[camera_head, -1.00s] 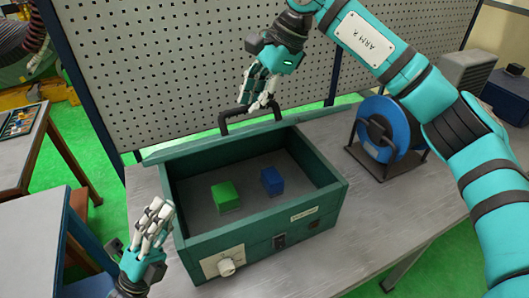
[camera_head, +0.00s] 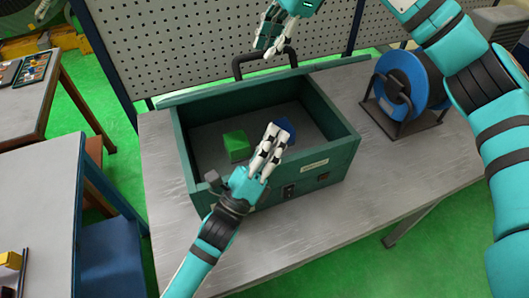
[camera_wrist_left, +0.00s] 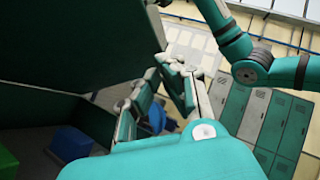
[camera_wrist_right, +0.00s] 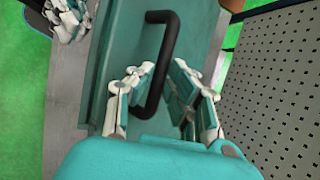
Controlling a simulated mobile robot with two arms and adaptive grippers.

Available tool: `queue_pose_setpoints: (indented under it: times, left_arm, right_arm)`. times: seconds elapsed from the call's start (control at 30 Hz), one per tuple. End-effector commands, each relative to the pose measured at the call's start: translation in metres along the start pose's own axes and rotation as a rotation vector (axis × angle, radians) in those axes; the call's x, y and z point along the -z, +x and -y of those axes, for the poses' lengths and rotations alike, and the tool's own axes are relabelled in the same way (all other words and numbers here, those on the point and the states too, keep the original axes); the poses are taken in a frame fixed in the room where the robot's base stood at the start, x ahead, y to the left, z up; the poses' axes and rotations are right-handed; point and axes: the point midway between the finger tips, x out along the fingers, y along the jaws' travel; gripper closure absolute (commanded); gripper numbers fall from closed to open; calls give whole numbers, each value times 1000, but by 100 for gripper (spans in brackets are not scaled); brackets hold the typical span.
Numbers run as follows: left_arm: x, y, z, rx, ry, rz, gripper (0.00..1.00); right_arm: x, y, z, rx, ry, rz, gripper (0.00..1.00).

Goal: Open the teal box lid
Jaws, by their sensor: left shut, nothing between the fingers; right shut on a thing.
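The teal box (camera_head: 340,150) stands on the table with its top open. Its lid (camera_head: 210,92) is swung up at the back, seen nearly edge-on; it also shows in the right wrist view (camera_wrist_right: 115,55). The black handle (camera_head: 238,66) is on the lid's upper edge. My right gripper (camera_head: 268,48) is shut on the handle, which lies between its fingers in the right wrist view (camera_wrist_right: 157,85). My left gripper (camera_head: 270,135) is shut and empty above the box's front wall, partly hiding it. A green block (camera_head: 236,146) and a partly hidden blue block (camera_head: 286,128) lie inside.
A blue spool on a black stand (camera_head: 400,88) is right of the box. A pegboard (camera_head: 190,45) rises behind the table. The tabletop (camera_head: 165,220) is bare left of the box. Another table (camera_head: 38,200) stands at the left.

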Motion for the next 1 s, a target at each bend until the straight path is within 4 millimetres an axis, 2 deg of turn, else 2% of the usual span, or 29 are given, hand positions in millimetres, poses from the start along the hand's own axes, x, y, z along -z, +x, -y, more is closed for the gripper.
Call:
queue_pose_setpoints:
  times: [0.03,0.13,0.3,0.5,0.87,1.0]
  left_arm:
    - [0,12,0,5,1,3,100]
    - [0,33,0,3,0,2,100]
    - [-15,54,0,3,1,0,100]
    - [-26,64,0,1,-1,0,100]
    - [-28,66,0,0,-2,0,100]
    - [-36,74,2,-20,-24,0,100]
  right_arm:
    - [4,6,1,0,7,-5,100]
    - [4,6,1,0,7,-5,100]
    - [4,6,1,1,7,-6,100]
    - [4,6,1,1,7,-5,100]
    - [4,6,1,0,7,-5,100]
    - [4,6,1,0,7,-5,100]
